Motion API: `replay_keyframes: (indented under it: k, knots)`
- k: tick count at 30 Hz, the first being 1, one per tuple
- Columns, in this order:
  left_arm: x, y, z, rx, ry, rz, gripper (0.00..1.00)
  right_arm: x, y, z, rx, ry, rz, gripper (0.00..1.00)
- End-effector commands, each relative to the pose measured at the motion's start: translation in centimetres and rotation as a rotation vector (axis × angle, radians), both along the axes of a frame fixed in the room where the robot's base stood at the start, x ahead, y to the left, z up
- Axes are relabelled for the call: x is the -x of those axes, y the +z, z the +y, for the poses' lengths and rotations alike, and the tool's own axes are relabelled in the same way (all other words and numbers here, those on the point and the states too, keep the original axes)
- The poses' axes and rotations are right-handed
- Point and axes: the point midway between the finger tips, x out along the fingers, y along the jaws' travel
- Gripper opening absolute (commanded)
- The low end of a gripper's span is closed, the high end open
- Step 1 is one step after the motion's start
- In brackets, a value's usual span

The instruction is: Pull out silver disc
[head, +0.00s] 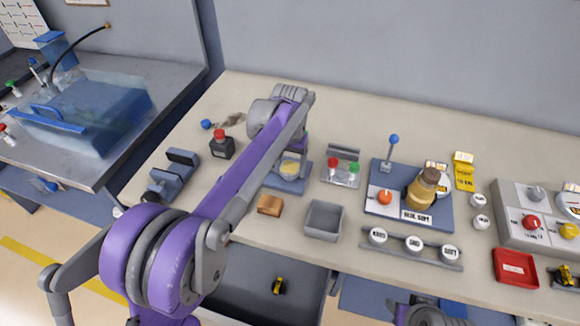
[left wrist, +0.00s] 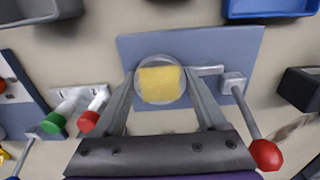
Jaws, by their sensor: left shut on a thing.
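The silver disc (left wrist: 160,82), a pale round piece with a yellow square on its face, is on a blue-grey plate (left wrist: 140,47) in the left wrist view. It also shows in the head view (head: 290,168), partly hidden by my left arm. My left gripper (left wrist: 160,92) is shut on the disc, one finger at each side. A metal arm from a small block (left wrist: 232,82) reaches the disc's side. A lever with a red ball (left wrist: 265,155) runs from that block. I cannot tell if the disc is clear of the plate. My right gripper's fingers are out of view.
Red and green capped vials (head: 343,170) stand right of the plate. A grey open bin (head: 324,218) and a wooden block (head: 269,205) lie in front. A dark box with a red knob (head: 221,145) is left. A blue-lever station (head: 440,208) is farther right.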

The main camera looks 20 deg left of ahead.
Motion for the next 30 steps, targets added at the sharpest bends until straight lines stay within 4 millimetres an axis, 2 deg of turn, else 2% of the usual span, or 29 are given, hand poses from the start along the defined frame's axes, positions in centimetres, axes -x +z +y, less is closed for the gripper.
replay_keyframes:
  k: [30]
  knots:
    - [0.0, 1.1, 0.0, 0.0, 0.0, 0.0, 0.38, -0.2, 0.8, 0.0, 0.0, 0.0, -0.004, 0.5]
